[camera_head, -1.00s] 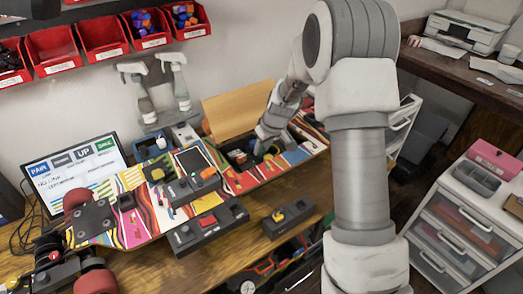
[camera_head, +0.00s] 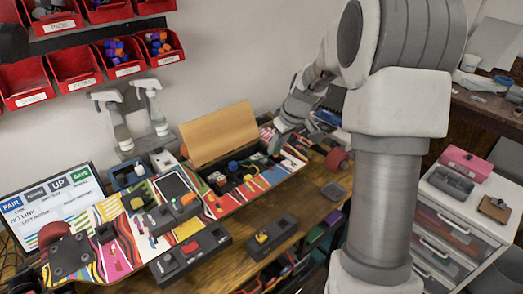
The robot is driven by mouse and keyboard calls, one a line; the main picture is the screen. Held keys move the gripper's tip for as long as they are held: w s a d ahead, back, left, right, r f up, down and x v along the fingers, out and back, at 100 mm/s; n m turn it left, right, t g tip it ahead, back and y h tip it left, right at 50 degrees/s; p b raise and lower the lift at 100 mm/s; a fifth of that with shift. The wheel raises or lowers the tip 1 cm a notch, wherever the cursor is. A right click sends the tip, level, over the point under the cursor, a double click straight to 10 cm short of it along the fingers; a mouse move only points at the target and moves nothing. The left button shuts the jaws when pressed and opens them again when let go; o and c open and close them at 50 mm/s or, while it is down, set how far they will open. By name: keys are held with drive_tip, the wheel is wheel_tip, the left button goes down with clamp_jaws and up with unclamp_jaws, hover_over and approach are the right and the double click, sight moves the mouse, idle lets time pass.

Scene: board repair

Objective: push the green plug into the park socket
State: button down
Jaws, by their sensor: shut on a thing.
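A skateboard deck with colourful stripes (camera_head: 290,163) lies on the bench. It has an open dark compartment (camera_head: 250,180) with its wooden lid (camera_head: 220,133) raised behind. Inside are small coloured parts, among them a blue one (camera_head: 233,166) and a red one (camera_head: 222,181). My gripper (camera_head: 277,146) is low at the right end of the compartment, pointing down. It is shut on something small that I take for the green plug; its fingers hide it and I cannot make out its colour. I cannot pick out the park socket at this size.
A screen (camera_head: 48,205) stands at the left. Black modules, one with a yellow part (camera_head: 268,236), lie in front of the deck. Spray bottles (camera_head: 150,110) stand behind, below red bins (camera_head: 75,66). A white drawer unit (camera_head: 455,215) is at the right.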

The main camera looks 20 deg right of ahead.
drive_tip(key=shift+s+d+r, duration=0.2)
drive_tip(key=shift+d+r, duration=0.1)
drive_tip(key=shift+d, duration=0.15)
drive_tip(key=shift+a, duration=0.1)
drive_tip(key=s+a, duration=0.1)
drive_tip(key=a, duration=1.4)
drive_tip(key=shift+s, duration=0.25)
idle(0.4)
drive_tip(key=shift+a+f, duration=0.1)
drive_tip(key=shift+f, duration=0.05)
drive_tip(key=shift+f+b, duration=3.2)
drive_tip(key=shift+f, duration=0.5)
drive_tip(key=shift+f+b, duration=1.15)
drive_tip(key=shift+f, duration=0.05)
